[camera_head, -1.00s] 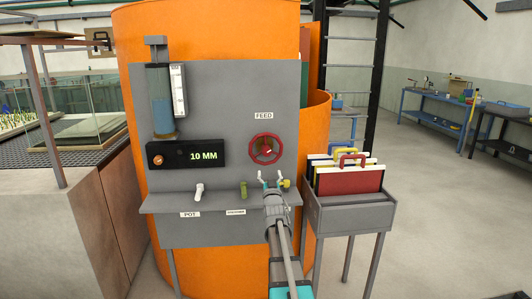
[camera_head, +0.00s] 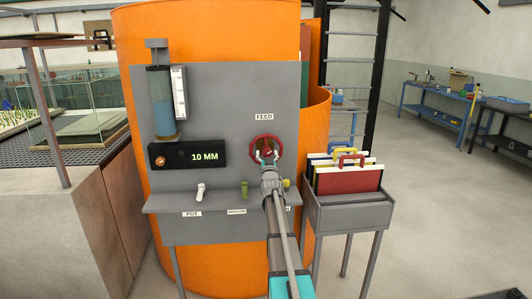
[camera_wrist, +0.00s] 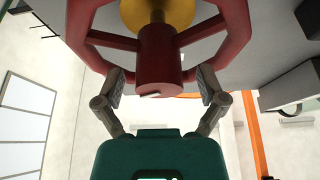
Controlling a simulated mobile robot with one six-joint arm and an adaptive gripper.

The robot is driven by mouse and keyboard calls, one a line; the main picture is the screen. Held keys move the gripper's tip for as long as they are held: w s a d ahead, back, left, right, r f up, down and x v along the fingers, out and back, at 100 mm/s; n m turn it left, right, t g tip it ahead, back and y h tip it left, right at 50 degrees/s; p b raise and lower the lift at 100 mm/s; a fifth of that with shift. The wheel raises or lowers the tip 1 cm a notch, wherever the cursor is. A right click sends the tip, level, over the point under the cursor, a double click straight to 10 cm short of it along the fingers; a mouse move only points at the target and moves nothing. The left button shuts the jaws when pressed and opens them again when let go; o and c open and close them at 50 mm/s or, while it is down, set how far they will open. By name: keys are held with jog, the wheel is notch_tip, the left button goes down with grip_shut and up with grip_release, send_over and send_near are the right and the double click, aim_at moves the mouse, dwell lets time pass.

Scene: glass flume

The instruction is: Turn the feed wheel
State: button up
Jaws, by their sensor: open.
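The red feed wheel (camera_head: 265,142) is mounted on the grey panel under the FEED label (camera_head: 264,117). In the wrist view the wheel's rim (camera_wrist: 236,30) fills the top, with a red cylindrical handle (camera_wrist: 158,62) and a yellow hub (camera_wrist: 143,12). My gripper (camera_head: 266,156) is in front of the wheel's lower part. In the wrist view my gripper (camera_wrist: 160,85) is open, with one finger on each side of the red handle's lower end. Both fingertips are close to the rim; I cannot tell whether they touch it.
A black display (camera_head: 187,155) reads 10 MM, left of the wheel. A shelf (camera_head: 220,200) below carries a white lever (camera_head: 200,191), a green peg (camera_head: 244,190) and a yellow knob (camera_head: 287,183). A grey bin (camera_head: 345,212) of coloured folders stands right. Open floor lies further right.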

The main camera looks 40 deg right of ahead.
jog(key=shift+w, duration=0.1)
grip_shut()
dwell(0.5)
jog(key=shift+d, duration=0.2)
